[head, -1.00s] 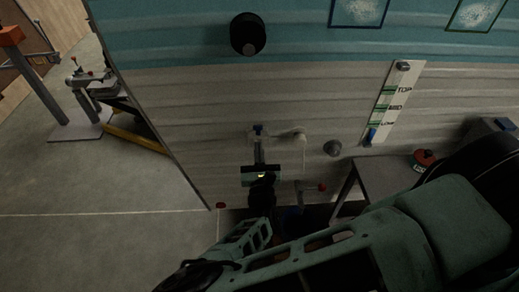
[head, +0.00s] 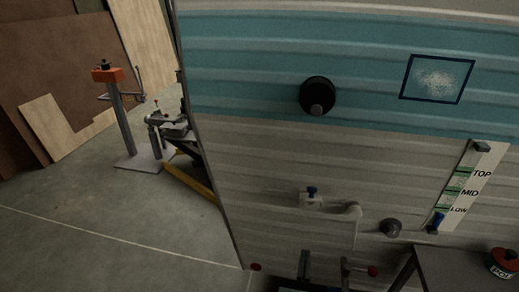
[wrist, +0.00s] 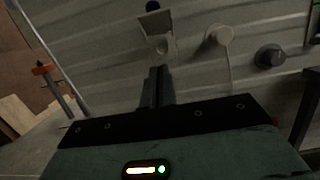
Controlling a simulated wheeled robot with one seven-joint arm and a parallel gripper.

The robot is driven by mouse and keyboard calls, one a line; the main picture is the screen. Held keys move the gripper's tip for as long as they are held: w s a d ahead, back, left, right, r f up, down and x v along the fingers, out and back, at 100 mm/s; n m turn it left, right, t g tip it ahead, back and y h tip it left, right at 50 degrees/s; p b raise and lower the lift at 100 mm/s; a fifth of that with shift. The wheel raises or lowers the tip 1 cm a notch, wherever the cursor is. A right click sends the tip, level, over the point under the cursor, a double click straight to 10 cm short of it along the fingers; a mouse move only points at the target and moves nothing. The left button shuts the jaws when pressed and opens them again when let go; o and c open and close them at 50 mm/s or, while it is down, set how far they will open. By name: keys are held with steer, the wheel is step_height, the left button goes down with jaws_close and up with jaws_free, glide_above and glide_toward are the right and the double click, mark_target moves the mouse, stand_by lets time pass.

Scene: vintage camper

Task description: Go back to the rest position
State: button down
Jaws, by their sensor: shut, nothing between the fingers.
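My gripper (wrist: 157,84) shows in the wrist view, its dark fingers together with nothing between them. It points at the camper's ribbed wall and is apart from it. Just beyond the fingertips is a small pale wall fitting with a blue knob; in the head view this fitting (head: 311,199) is on the lower beige wall.
A slider board (head: 466,190) marked TOP, MID and LOW is farther right, above a dark table (head: 458,270). Open floor (head: 100,230) lies left.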

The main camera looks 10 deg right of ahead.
steer(key=s+d+r+m+g+h, duration=0.25)
steer(key=s+m+g, duration=0.25)
steer(key=m+g, duration=0.25)
steer(key=s+d+r+m+g+h, duration=0.1)
steer(key=s+r+m+g+h, duration=0.3)
steer(key=m+g, duration=0.4)
steer(key=s+a+r+m+g+y, duration=0.1)
steer(key=s+a+r+m+y, duration=0.1)
steer(key=r, duration=0.4)
steer(key=s+a+r+m+g+y, duration=0.1)
steer(key=s+a+r+m+y, duration=0.1)
steer(key=r+y, duration=0.5)
steer(key=s+a+r+m+g+y, duration=0.1)
steer(key=s+r+m+g+y, duration=0.1)
steer(key=r+m+y, duration=0.3)
step_height(320, 180, up, 2)
steer(key=shift+s+a+r, duration=0.15)
steer(key=shift+s+a, duration=0.25)
steer(key=shift+s, duration=0.3)
steer(key=shift+d, duration=0.1)
